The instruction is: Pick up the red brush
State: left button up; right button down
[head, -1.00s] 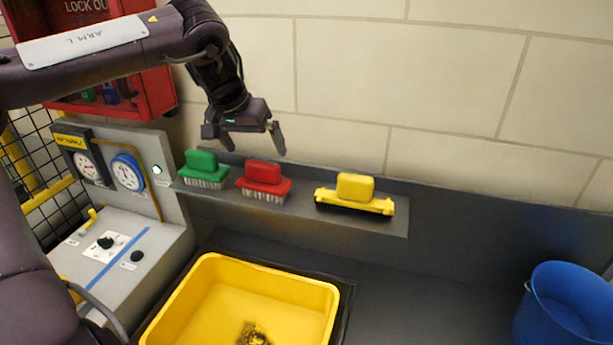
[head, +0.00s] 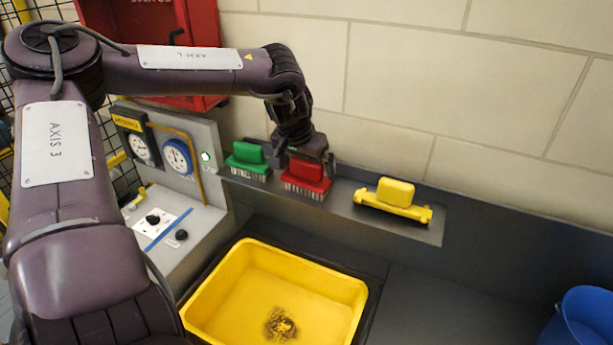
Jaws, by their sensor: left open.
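My right gripper is out of view.
The grey shelf (head: 346,208) runs along the tiled wall. Below it is a yellow tub (head: 255,300) with a dark clump inside. A gauge panel (head: 205,135) stands at the left, and a blue bucket (head: 580,320) at the lower right.

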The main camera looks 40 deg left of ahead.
pick_arm(q)
jog(key=c, duration=1.1)
jog(key=shift+o, duration=0.2)
jog(key=shift+r, duration=0.1)
jog(key=shift+r+b, duration=0.3)
jog(key=shift+r, duration=0.15)
notch_tip(320, 180, up, 9)
jog(key=b, duration=0.3)
notch_tip(320, 180, up, 10)
jog(key=b, duration=0.1)
